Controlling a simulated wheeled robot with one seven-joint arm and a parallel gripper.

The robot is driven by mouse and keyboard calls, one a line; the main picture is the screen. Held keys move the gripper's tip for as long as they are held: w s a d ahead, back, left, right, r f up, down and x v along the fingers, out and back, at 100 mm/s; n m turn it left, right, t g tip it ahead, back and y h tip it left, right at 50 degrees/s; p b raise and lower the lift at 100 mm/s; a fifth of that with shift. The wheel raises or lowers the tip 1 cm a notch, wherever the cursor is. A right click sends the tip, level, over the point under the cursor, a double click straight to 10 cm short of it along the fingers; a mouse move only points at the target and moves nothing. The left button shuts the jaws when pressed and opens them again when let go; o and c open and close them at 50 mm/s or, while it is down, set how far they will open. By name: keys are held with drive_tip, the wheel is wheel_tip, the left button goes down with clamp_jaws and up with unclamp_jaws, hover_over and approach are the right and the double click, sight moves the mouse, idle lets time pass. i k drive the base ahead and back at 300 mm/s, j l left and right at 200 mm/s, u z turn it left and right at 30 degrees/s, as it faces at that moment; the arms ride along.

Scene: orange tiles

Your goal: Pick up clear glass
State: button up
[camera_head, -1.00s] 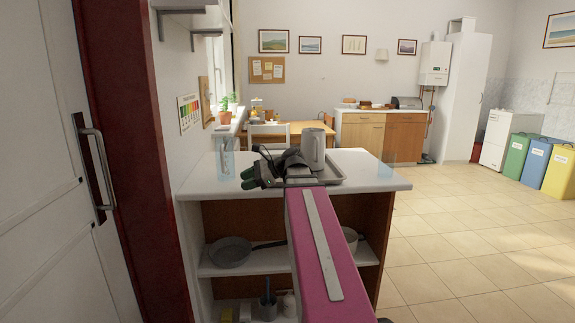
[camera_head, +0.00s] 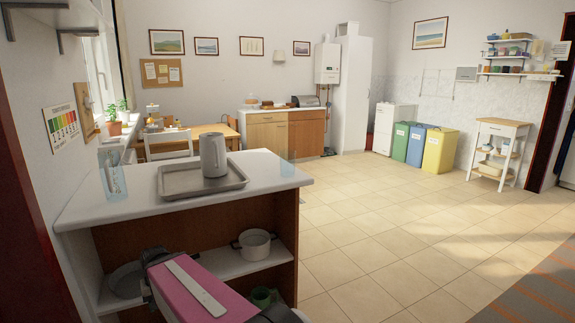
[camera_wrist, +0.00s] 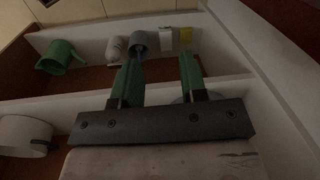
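One clear glass (camera_head: 288,164) stands near the right end of the white counter (camera_head: 85,211) in the head view. A taller clear glass vessel (camera_head: 113,177) stands at the counter's left end, with something thin inside. My gripper (camera_wrist: 162,62) shows in the wrist view with its two green fingers apart and nothing between them. It points at the shelves under the counter, below and away from both glasses. In the head view my pink arm is low in front of the shelves, and the fingers cannot be made out. Neither glass shows in the wrist view.
A white pot (camera_head: 255,244) sits on the shelf. The wrist view shows a green jug (camera_wrist: 60,57) and small containers. Tiled floor (camera_head: 390,240) is open to the right.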

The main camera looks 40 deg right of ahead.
sight(288, 157)
drive_tip(key=z, duration=1.65)
